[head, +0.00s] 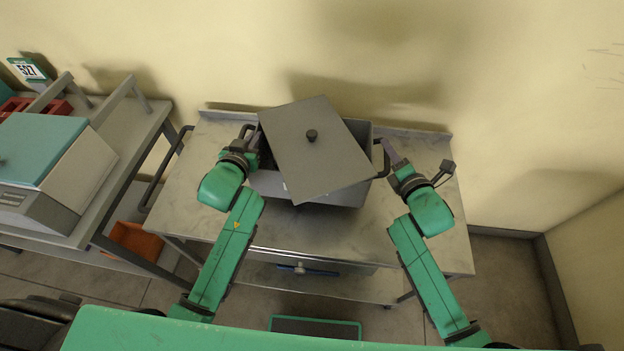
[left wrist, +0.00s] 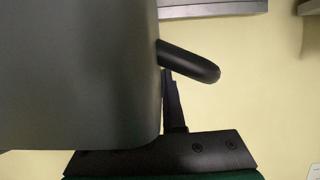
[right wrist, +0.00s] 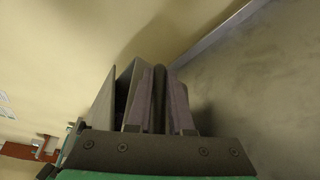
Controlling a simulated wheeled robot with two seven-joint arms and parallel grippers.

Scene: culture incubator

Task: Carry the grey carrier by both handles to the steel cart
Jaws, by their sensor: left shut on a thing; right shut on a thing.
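The grey carrier (head: 345,193) is over the top of the steel cart (head: 432,240); I cannot tell whether it rests on it. Its grey lid (head: 312,160), with a black knob, sits askew, turned across the box. My left gripper (head: 250,142) is shut on the carrier's left handle. My right gripper (head: 387,152) is shut on the right handle (head: 380,165). In the right wrist view that handle (right wrist: 159,98) stands between the two fingers.
The wall is close behind the cart. Bare cart top lies at the right.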

